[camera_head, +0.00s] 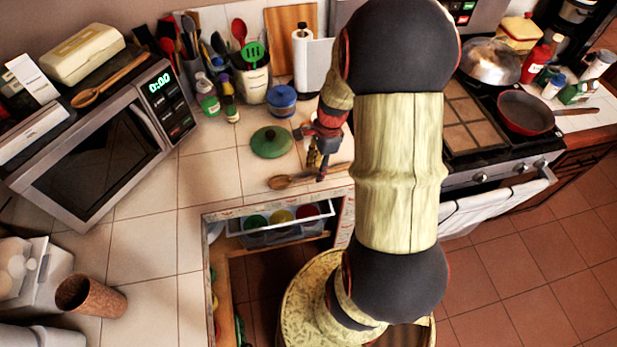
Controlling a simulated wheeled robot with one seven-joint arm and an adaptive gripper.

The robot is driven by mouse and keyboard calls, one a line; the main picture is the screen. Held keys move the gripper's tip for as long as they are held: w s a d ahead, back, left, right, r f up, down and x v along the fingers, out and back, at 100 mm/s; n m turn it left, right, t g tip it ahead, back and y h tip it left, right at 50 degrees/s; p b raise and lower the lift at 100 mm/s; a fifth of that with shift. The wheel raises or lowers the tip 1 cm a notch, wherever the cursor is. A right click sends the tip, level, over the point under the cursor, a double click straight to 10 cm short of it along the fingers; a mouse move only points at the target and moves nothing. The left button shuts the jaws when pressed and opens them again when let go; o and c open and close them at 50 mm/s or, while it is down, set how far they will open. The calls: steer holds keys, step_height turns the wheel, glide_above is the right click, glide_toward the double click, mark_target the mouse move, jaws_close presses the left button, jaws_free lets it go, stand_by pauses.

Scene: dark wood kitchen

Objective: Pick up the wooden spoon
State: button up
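A wooden spoon (279,182) lies on the tiled counter near its front edge, bowl to the left and handle running right. My gripper (321,172) points down over the handle, right of the bowl. Its fingertips are at or very near the handle; I cannot tell whether they touch it or how far apart they are. A second wooden spoon (110,80) lies on top of the microwave at the left, away from my gripper.
A green lid (271,142) lies just behind the counter spoon. A blue pot (282,100), bottles (207,95) and a utensil crock (251,80) stand farther back. An open drawer (280,222) is below the counter edge. The stove (490,130) is at the right.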

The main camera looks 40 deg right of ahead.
steer(key=shift+f, duration=0.55)
steer(key=shift+c, duration=0.8)
steer(key=c, duration=0.8)
jaws_close()
